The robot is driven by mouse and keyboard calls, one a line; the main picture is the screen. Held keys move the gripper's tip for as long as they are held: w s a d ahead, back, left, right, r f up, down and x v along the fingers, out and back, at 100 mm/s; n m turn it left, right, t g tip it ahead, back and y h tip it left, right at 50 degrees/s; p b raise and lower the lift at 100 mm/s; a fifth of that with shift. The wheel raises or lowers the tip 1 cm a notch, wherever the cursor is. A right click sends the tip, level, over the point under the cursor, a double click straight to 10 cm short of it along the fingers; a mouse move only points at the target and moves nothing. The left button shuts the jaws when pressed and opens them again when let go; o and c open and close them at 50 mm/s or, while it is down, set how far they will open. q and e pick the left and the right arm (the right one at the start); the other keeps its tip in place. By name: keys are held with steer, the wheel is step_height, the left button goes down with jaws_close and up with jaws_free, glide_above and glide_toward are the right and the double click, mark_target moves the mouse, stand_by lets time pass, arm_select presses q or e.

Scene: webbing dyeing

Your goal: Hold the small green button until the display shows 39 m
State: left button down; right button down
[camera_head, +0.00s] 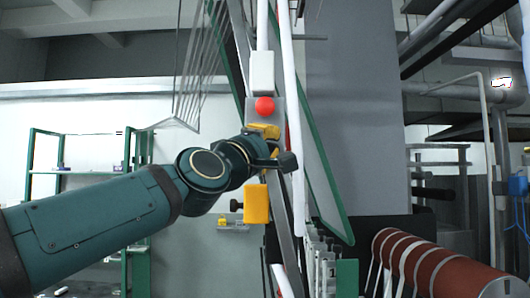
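My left arm comes in from the left, and its dark gripper (283,162) is at the control post of the machine. The gripper is seen from behind and side, so I cannot tell whether its fingers are open or shut. A red round button (265,106) sits on a grey box just above the gripper. The small green button cannot be made out; the gripper and wrist cover part of the post there. No display reading can be made out. My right gripper is not in view.
A pale box (262,72) is above the red button. A yellow block (257,204) is below the gripper. Green-edged frames and a white vertical pipe (288,90) stand close beside the gripper. A red-brown roller with pale bands (440,270) is at the lower right.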

arm_select(q)
steer(key=shift+w, duration=0.4)
stand_by(4.3)
stand_by(0.5)
steer(key=shift+s, duration=0.9)
steer(key=shift+s, duration=0.1)
steer(key=shift+s+p, duration=0.65)
steer(key=shift+s, duration=1.8)
